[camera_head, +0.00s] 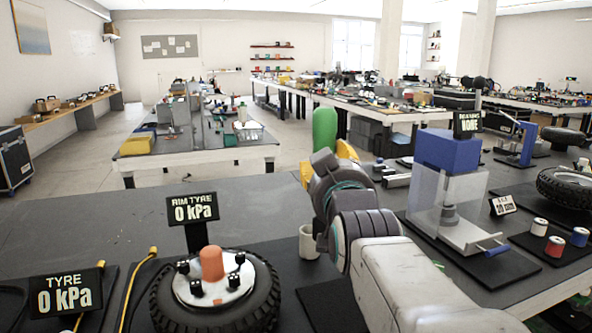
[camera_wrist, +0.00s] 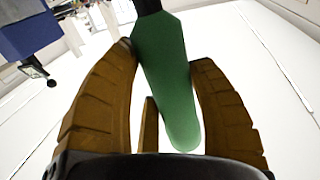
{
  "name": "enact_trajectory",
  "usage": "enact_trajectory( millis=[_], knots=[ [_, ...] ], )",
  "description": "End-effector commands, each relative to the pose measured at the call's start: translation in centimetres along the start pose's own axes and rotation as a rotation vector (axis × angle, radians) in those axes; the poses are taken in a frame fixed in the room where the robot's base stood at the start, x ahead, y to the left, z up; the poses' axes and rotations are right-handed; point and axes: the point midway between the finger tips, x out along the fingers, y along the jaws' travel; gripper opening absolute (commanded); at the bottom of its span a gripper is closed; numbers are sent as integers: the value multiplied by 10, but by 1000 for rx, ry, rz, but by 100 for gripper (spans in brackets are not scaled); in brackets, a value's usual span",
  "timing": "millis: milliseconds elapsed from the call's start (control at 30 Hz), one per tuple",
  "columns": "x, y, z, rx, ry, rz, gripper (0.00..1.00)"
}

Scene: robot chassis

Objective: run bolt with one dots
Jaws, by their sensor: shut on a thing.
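My gripper (camera_head: 326,155) is raised above the bench in the middle of the head view. Its yellow fingers are shut on a green rounded handle (camera_head: 324,128), which stands up out of them. A wheel with a tyre (camera_head: 262,300) lies on the bench left of my gripper. Its pale hub carries several black bolt-like pieces (camera_head: 240,258) around an orange cylinder (camera_head: 211,263). Dots on these are too small to see.
A "RIM TYRE 0 kPa" sign (camera_head: 193,209) stands behind the wheel, and a "TYRE 0 kPa" sign (camera_head: 66,293) at left. A white cup (camera_head: 309,242) stands beside my arm. A blue press (camera_head: 447,151) and small coloured spools (camera_head: 555,246) are at right.

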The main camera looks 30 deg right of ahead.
Motion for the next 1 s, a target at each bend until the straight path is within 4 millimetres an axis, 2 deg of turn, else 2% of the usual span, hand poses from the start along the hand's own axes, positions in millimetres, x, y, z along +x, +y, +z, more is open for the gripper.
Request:
enact_trajectory(
  millis=[33,500,700,1000],
  knots=[
    [0,0,-11,0,9,0,16],
    [0,0,-46,0,7,0,16],
    [0,0,-53,0,8,0,16],
    [0,0,-54,0,8,0,16]
  ],
)
